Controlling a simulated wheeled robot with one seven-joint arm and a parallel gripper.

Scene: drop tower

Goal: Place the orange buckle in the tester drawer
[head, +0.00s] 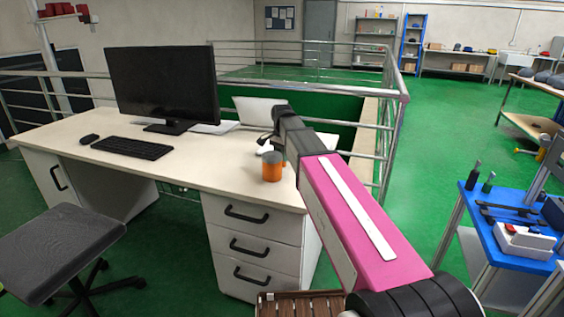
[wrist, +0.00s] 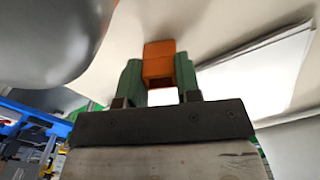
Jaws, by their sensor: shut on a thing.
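In the wrist view an orange block-like piece, the orange buckle (wrist: 159,49), sits between the green fingers of my gripper (wrist: 160,78). The fingers are shut on its sides, and it sticks out past their tips. In the head view my pink arm reaches over the right end of the desk; the fingers and the buckle are not clear there. The desk's right pedestal has three drawers (head: 262,252) with black handles, all closed. I cannot tell which drawer, if any of these, is the tester drawer.
The white desk (head: 203,165) holds a monitor (head: 163,84), a keyboard (head: 132,148), a mouse and an orange container with a dark top (head: 272,168). A grey stool (head: 62,245) stands front left. A blue cart (head: 510,225) with tools is right. Green floor lies between.

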